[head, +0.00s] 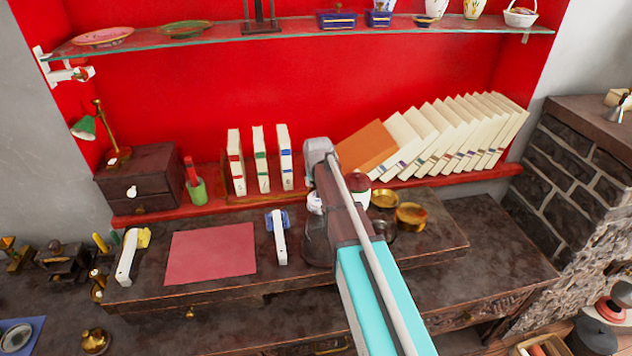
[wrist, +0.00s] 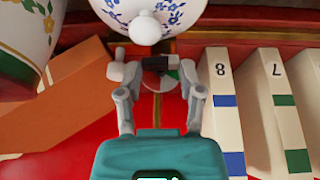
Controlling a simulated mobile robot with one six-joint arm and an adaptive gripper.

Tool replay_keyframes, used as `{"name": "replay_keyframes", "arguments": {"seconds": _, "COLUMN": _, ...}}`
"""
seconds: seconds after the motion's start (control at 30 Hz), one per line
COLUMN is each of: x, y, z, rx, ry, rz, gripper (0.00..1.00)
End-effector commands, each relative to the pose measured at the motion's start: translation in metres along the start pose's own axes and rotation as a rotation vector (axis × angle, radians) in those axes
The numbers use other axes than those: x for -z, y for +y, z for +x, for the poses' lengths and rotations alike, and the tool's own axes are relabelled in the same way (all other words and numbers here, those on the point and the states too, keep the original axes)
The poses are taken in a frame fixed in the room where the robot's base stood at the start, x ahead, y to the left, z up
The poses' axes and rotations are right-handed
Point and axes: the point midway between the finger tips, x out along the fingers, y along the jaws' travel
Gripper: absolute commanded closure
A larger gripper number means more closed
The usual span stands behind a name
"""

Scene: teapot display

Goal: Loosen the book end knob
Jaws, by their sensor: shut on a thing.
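In the wrist view my gripper (wrist: 158,72) is shut on the book end knob (wrist: 156,64), a small dark piece between the two grey fingertips. A round white-and-green part shows just below it, partly hidden. In the head view my arm hides the knob and the fingertips. Upright cream books (head: 259,160) stand left of my arm; books numbered 8 (wrist: 221,95) and 7 (wrist: 285,115) are right of the gripper in the wrist view. An orange board or book (head: 367,147) leans right of my arm, at the end of a leaning row of cream books (head: 465,130).
A white pot with blue flowers (wrist: 165,12) and a flowered vessel (wrist: 22,40) are close to my gripper in the wrist view. Brass dishes (head: 410,214) stand right of my arm. A pink mat (head: 212,253) lies on the desk. A glass shelf (head: 300,35) runs above.

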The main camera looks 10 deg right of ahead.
Motion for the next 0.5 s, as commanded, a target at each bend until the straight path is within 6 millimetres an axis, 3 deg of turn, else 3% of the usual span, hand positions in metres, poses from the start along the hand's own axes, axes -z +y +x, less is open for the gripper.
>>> {"name": "replay_keyframes", "arguments": {"seconds": 0.5, "x": -0.0025, "y": -0.0086, "z": 0.0044, "rx": -0.269, "ry": -0.002, "rz": -0.114, "gripper": 0.99}}
